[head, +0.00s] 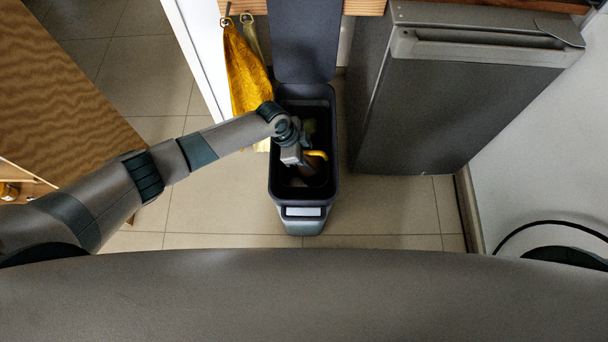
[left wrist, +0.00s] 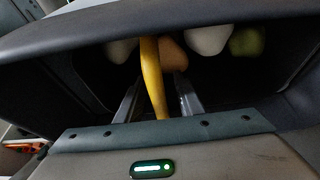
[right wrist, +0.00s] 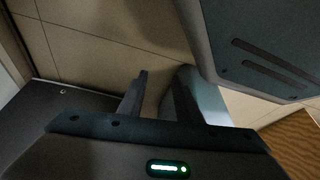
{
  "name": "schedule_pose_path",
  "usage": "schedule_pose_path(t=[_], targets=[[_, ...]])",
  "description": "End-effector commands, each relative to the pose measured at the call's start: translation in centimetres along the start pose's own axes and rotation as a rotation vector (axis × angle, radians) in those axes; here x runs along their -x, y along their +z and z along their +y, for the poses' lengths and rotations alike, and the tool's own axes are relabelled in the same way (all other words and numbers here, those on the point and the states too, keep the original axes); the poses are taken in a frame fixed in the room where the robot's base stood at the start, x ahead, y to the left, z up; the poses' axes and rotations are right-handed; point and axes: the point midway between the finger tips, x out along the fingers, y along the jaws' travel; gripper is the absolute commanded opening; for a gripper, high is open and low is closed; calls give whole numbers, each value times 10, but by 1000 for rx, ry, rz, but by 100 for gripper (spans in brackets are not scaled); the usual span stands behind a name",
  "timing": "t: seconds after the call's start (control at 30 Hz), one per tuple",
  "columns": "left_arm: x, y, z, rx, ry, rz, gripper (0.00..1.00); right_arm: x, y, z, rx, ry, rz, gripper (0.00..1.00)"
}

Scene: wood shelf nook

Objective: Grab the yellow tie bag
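The yellow tie (head: 317,154) shows inside the open dark bin (head: 329,190), just right of my left gripper (head: 304,163). In the left wrist view the yellow tie (left wrist: 151,75) runs as a curved band between the two fingers of my left gripper (left wrist: 156,98). There is a gap on both sides of the band, so the fingers are open around it. The bag itself cannot be made out in the dark bin. My right gripper (right wrist: 160,85) has its fingers apart with nothing between them, above floor tiles. It cannot be made out in the head view.
Several rounded white, orange-brown and green items (left wrist: 208,40) lie in the bin. The bin's lid (head: 305,45) stands raised behind. A yellow cloth (head: 246,75) hangs at its left, and a grey fridge (head: 440,110) stands at its right. A wooden table (head: 60,100) is at the left.

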Motion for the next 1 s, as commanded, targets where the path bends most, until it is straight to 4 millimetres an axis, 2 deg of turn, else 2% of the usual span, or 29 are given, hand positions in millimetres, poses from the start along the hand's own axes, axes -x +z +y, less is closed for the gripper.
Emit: schedule_pose_path(t=[0.03,0.13,0.17,0.6,1.0], targets=[[0,0,0,0,0,0,27,0,0,0,0,0,0,31],[0,0,0,0,0,0,3,0,0,0,0,0,0,31],[0,0,0,0,0,0,0,0,0,0,0,0,0,31],[0,0,0,0,0,0,0,1,3,14,14,14,-4,31],[0,0,0,0,1,0,0,0,2,6,6,6,-3,31]])
